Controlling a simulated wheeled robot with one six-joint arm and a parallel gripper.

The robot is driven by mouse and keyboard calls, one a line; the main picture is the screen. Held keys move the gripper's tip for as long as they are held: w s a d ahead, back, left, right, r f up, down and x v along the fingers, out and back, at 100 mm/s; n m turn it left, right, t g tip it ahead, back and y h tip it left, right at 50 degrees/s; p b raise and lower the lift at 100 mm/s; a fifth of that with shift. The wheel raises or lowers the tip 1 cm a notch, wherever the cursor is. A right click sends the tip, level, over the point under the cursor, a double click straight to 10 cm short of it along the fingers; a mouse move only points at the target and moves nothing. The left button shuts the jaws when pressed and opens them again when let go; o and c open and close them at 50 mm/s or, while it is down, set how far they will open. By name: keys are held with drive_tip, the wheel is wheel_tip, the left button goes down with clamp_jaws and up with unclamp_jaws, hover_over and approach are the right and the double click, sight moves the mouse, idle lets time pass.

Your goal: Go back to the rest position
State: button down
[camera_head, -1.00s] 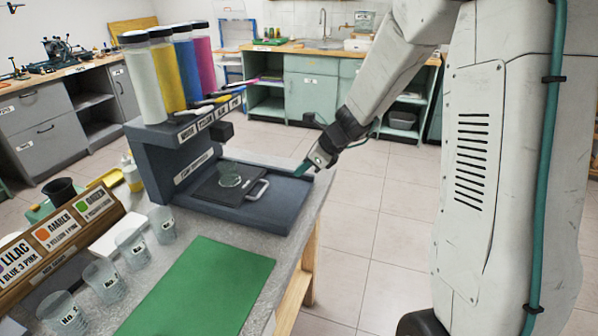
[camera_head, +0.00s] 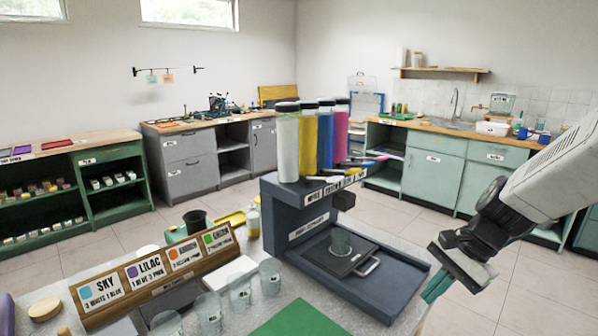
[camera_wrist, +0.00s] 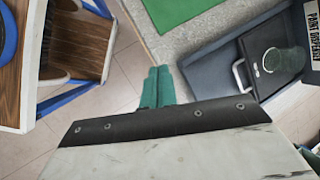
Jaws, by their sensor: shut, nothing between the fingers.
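My gripper (camera_head: 437,284) is at the right of the head view, beside the right edge of the dark dispenser base and apart from it. Its teal fingers (camera_wrist: 158,86) are together and empty in the wrist view, over the floor by the table's edge. The paint dispenser (camera_head: 300,212) stands on the grey table with white, yellow, blue and pink tubes on top. A clear cup (camera_head: 341,242) stands on its black handled tray (camera_head: 322,258); the cup also shows in the wrist view (camera_wrist: 284,62).
A green mat (camera_head: 300,322) lies at the table's front. Several clear cups (camera_head: 240,291) stand left of it, by the wooden recipe rack (camera_head: 165,275). A wooden stool or chair with blue parts (camera_wrist: 80,42) is at the left of the wrist view. Floor right of the table is open.

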drive_tip(key=s+r+n+h, duration=0.1)
drive_tip(key=s+r+n, duration=0.2)
drive_tip(key=s, duration=0.3)
drive_tip(key=s+r+n+h, duration=0.2)
drive_tip(key=s+r+n, duration=0.1)
drive_tip(key=s+n, duration=0.2)
drive_tip(key=s+r+n+t+h, duration=0.1)
drive_tip(key=s+r+n+h, duration=0.1)
drive_tip(key=s, duration=0.6)
drive_tip(key=shift+d+r+n, duration=0.35)
drive_tip(key=shift+r+n, duration=0.45)
drive_tip(key=shift+n, duration=0.1)
